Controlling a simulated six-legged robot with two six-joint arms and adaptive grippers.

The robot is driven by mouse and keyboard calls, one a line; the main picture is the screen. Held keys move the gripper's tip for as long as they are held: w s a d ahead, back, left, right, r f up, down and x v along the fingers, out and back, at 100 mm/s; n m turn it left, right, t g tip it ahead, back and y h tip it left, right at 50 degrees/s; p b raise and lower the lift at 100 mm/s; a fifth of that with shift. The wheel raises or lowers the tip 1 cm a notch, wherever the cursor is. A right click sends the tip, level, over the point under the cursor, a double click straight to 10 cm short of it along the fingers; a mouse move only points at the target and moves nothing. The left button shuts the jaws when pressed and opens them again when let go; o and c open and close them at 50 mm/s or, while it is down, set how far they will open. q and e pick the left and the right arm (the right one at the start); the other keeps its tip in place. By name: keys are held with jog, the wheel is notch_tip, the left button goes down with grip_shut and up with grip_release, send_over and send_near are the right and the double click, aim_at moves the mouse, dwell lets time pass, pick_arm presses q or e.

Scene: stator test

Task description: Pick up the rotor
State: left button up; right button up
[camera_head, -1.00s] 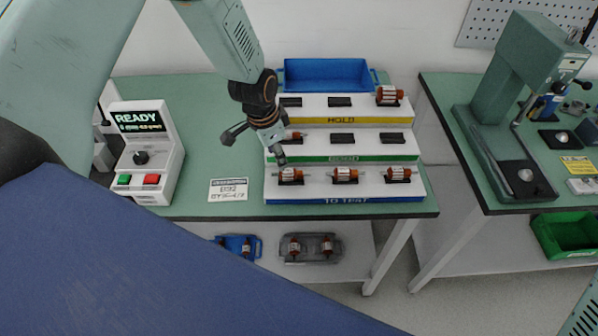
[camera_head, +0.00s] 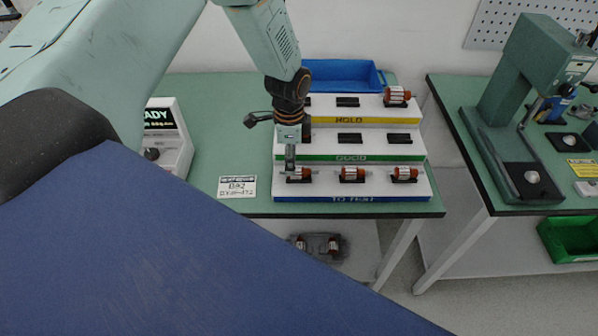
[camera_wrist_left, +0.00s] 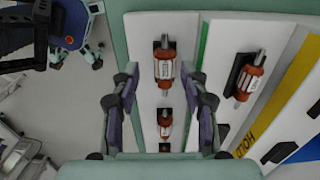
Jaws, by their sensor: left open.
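Three copper-and-white rotors lie in black holders on the lowest "TO TEST" step: left rotor (camera_head: 300,174), middle rotor (camera_head: 352,174) and right rotor (camera_head: 404,173). My left gripper (camera_head: 290,170) points down at the left rotor and partly covers it; whether they touch is unclear. In the left wrist view, my left gripper (camera_wrist_left: 163,105) is open, with nothing clasped. The left rotor (camera_wrist_left: 165,65) and the smaller-looking middle rotor (camera_wrist_left: 165,125) appear in the gap between the fingers' lines. Another rotor (camera_wrist_left: 250,76) lies on the green-edged step. My right gripper is out of view.
The stepped rack (camera_head: 434,190) has a further rotor (camera_head: 397,97) at the "HOLD" step's right end. A blue bin (camera_head: 340,72) stands behind it. A tester (camera_head: 177,155) and a label card (camera_head: 237,187) are left. A green press (camera_head: 500,75) stands on the right bench.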

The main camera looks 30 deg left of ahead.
aim_at(299, 173)
pick_arm(q)
jog(key=f, duration=0.2)
jog(key=w+f, duration=0.1)
jog(key=f, duration=0.1)
jog(key=shift+a, duration=0.25)
jog(key=shift+s+f, duration=0.1)
jog(key=shift+f, duration=0.45)
jog(key=shift+s+d+r, duration=0.15)
jog(key=shift+d, duration=0.1)
jog(key=shift+a+f, duration=0.2)
jog(key=c, duration=0.5)
jog(key=shift+d+r, duration=0.1)
jog(key=shift+r, duration=0.05)
grip_shut()
